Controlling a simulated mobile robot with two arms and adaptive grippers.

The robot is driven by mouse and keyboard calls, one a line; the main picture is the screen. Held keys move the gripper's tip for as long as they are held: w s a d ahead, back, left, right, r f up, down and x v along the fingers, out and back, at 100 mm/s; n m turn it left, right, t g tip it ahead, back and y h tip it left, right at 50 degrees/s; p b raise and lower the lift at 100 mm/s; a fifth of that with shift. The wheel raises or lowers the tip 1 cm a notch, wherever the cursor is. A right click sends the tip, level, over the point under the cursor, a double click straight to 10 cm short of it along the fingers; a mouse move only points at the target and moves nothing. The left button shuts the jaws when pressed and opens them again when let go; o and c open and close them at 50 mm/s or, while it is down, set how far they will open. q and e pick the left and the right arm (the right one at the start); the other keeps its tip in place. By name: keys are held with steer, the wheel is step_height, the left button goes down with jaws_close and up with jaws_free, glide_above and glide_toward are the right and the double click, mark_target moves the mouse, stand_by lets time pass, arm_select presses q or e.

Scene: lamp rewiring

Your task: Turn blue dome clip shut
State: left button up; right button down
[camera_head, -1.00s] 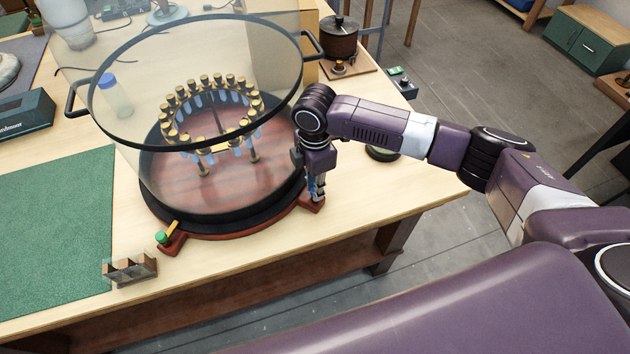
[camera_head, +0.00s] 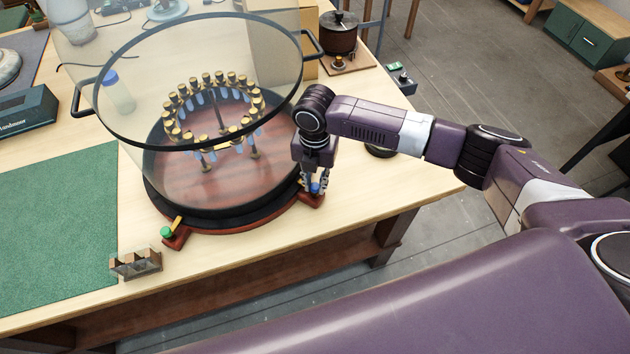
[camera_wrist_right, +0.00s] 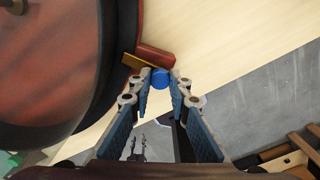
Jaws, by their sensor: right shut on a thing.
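The blue dome clip (camera_head: 315,188) sits on a dark red foot at the right front of the round base. In the right wrist view its blue knob (camera_wrist_right: 160,78) shows between my fingertips, with a brass tab beside it on the red foot. My right gripper (camera_head: 316,184) points down and is shut on the blue knob. The clear dome (camera_head: 215,60) has a black rim band and two side handles and stands over the round base (camera_head: 222,220). Inside is a ring of brass-capped lamp parts. My left gripper is not in view.
A green-knobbed clip (camera_head: 167,233) sits at the front left of the base. A small divided holder (camera_head: 137,263) and a green mat (camera_head: 55,225) lie to the left. A brown pot (camera_head: 339,36) stands behind right.

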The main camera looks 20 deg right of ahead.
mark_target(314, 187)
steer(key=shift+n, duration=0.6)
steer(key=c, duration=1.8)
jaws_free()
step_height(314, 187, up, 12)
steer(key=shift+a, duration=0.1)
